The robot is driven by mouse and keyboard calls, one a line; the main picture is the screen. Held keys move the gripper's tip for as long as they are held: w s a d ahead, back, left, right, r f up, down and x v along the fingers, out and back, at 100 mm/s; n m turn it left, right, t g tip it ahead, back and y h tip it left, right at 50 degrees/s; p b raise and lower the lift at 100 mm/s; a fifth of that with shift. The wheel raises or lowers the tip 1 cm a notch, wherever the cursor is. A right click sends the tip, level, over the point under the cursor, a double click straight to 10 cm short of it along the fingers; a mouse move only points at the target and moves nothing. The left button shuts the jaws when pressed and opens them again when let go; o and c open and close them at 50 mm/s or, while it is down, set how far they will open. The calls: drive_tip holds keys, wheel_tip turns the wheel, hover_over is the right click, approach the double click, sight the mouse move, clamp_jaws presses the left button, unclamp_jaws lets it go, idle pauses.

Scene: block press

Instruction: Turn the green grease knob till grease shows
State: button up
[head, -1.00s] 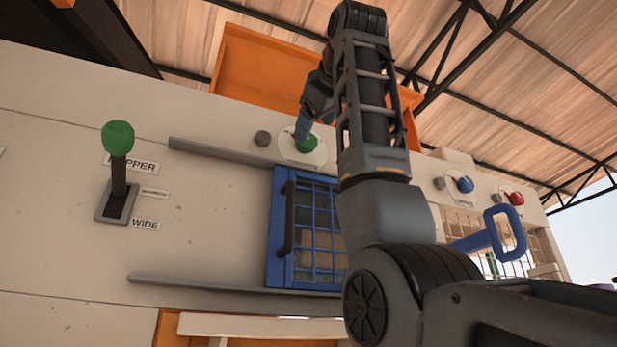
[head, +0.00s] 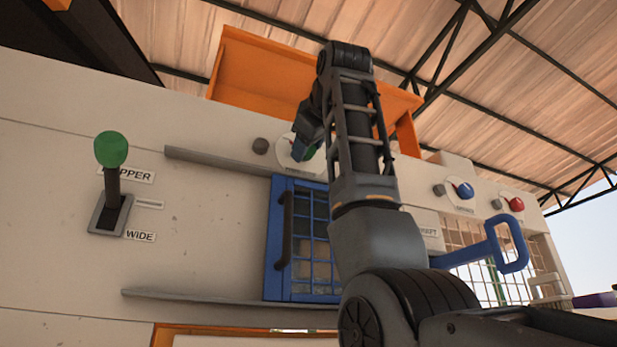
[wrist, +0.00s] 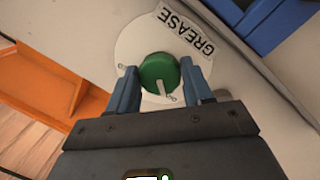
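The green grease knob (wrist: 158,72) sits on a round white dial (wrist: 128,48) beside the label GREASE (wrist: 186,30) in the wrist view. Its pale pointer aims down and slightly right, at a small mark on the dial's lower edge. My gripper (wrist: 160,78) has one blue finger on each side of the knob, and both look pressed against it. In the head view my gripper (head: 303,146) is at the dial, and only a little of the knob (head: 310,152) shows. No grease shows in these frames.
A blue barred door (head: 277,236) lies below the dial, between two grey rails. A green-topped lever (head: 111,150) stands at left. Blue (head: 465,190) and red (head: 516,204) knobs and a blue handle (head: 508,244) are at right. An orange hopper (head: 255,75) rises above.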

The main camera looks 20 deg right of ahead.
drive_tip(key=c, duration=0.5)
drive_tip(key=shift+m, duration=0.4)
drive_tip(key=m+y, duration=0.1)
drive_tip(key=m, duration=0.4)
drive_tip(key=m+g+y, duration=0.1)
drive_tip(key=m, duration=1)
drive_tip(key=shift+r+m+y, duration=0.2)
drive_tip(key=shift+m+y, duration=0.1)
drive_tip(key=shift+y, duration=0.1)
